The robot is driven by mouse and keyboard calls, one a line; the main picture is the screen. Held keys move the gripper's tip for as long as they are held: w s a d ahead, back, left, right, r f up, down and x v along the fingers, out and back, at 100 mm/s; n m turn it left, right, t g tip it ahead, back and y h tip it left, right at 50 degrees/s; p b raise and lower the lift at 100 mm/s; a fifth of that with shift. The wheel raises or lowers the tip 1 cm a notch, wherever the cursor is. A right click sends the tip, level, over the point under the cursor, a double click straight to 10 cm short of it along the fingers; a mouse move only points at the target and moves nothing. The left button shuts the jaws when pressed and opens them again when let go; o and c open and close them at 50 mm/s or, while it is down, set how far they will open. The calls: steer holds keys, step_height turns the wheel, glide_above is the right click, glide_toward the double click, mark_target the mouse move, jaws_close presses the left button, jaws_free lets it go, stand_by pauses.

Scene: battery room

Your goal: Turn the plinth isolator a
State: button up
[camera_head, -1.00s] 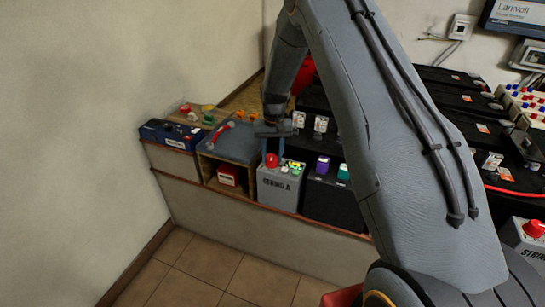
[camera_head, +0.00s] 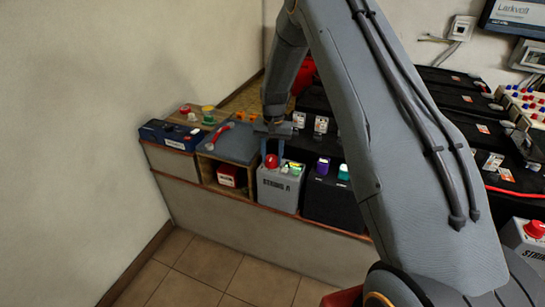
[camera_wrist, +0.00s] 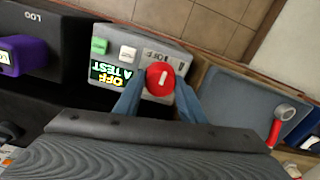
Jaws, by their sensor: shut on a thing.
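The plinth isolator a is a red round knob with a white mark, seen in the wrist view (camera_wrist: 160,78) and in the head view (camera_head: 271,161). It sits on top of a grey box (camera_head: 278,190) lettered "STRING A". My gripper (camera_head: 273,158) points down over the box. In the wrist view its two blue fingers (camera_wrist: 159,95) stand on either side of the knob, shut on it. The fingertip contact is partly hidden.
A black box (camera_head: 330,203) with purple (camera_head: 322,166) and green caps stands right of the grey box. Black battery units crowd behind. Tiled floor (camera_head: 205,262) in front is clear.

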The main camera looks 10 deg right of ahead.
mark_target(273, 158)
steer(key=o, duration=1)
steer(key=shift+s, duration=0.1)
steer(key=shift+o, duration=0.2)
steer(key=shift+r, duration=0.1)
step_height(273, 158, up, 7)
steer(key=shift+d+f+b, duration=0.1)
steer(key=shift+f+b, duration=0.05)
steer(key=shift+b, duration=0.35)
steer(key=shift+s+r, duration=0.1)
steer(key=shift+r, duration=0.35)
